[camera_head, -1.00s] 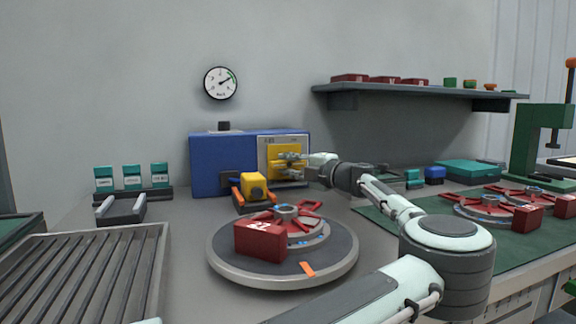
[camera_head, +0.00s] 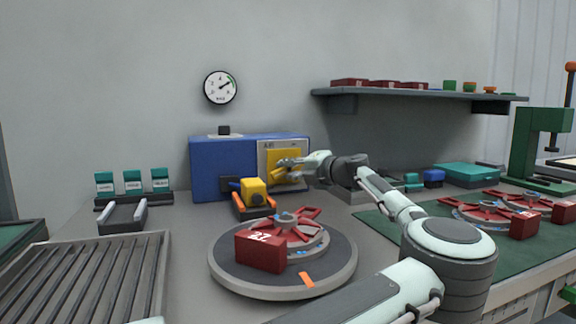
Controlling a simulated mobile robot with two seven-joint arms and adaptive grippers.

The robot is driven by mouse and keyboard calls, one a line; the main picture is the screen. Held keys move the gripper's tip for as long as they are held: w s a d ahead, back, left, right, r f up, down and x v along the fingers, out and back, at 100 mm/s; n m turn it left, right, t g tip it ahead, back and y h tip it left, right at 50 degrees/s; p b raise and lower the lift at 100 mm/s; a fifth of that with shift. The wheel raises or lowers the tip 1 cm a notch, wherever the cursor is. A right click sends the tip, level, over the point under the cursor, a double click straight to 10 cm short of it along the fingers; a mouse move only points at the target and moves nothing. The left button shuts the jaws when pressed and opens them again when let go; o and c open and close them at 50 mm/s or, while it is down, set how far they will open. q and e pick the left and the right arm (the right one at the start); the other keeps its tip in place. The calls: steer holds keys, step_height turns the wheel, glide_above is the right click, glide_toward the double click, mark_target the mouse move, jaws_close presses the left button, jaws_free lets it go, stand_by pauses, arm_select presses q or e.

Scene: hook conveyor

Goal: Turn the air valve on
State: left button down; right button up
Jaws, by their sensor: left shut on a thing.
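The air valve shows as a yellow plate (camera_head: 283,154) on the light panel at the right of the blue box's (camera_head: 222,170) front. A small yellow piece sits in front of it at my left gripper (camera_head: 279,170), partly hidden by the fingers. My left gripper reaches in from the right at the panel and is shut on this piece, which looks like the valve handle. Its exact angle is hard to tell. A round gauge (camera_head: 220,88) hangs on the wall above, its needle pointing up and right. My right gripper is not in view.
A turntable (camera_head: 228,279) with a red hook part and a red block (camera_head: 260,252) stands in front of the box. A yellow block (camera_head: 253,191) sits in an orange-edged holder left of my gripper. A slatted rack (camera_head: 80,275) fills the lower left.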

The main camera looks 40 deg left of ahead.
arm_select(q)
steer(key=shift+r+n+t+h+p, duration=0.2)
steer(key=shift+n+t+h+p, duration=0.3)
steer(key=shift+n, duration=0.6)
steer(key=shift+n+h, duration=0.4)
steer(key=shift+n, duration=0.3)
steer(key=shift+f+n+t+h, duration=0.1)
steer(key=shift+n+t+h, duration=0.2)
steer(key=shift+n, duration=0.3)
steer(key=shift+n+t+h, duration=0.3)
steer(key=shift+n, duration=0.4)
steer(key=n+t+h+b, duration=0.1)
steer(key=n+b, duration=0.1)
steer(key=b, duration=0.1)
steer(key=shift+f+t, duration=0.1)
steer(key=shift+t, duration=0.2)
steer(key=shift+n+b, duration=0.5)
steer(key=shift+b, duration=0.4)
steer(key=shift+n+t+b, duration=0.3)
steer(key=shift+t+b, duration=0.1)
steer(key=shift+b, duration=0.2)
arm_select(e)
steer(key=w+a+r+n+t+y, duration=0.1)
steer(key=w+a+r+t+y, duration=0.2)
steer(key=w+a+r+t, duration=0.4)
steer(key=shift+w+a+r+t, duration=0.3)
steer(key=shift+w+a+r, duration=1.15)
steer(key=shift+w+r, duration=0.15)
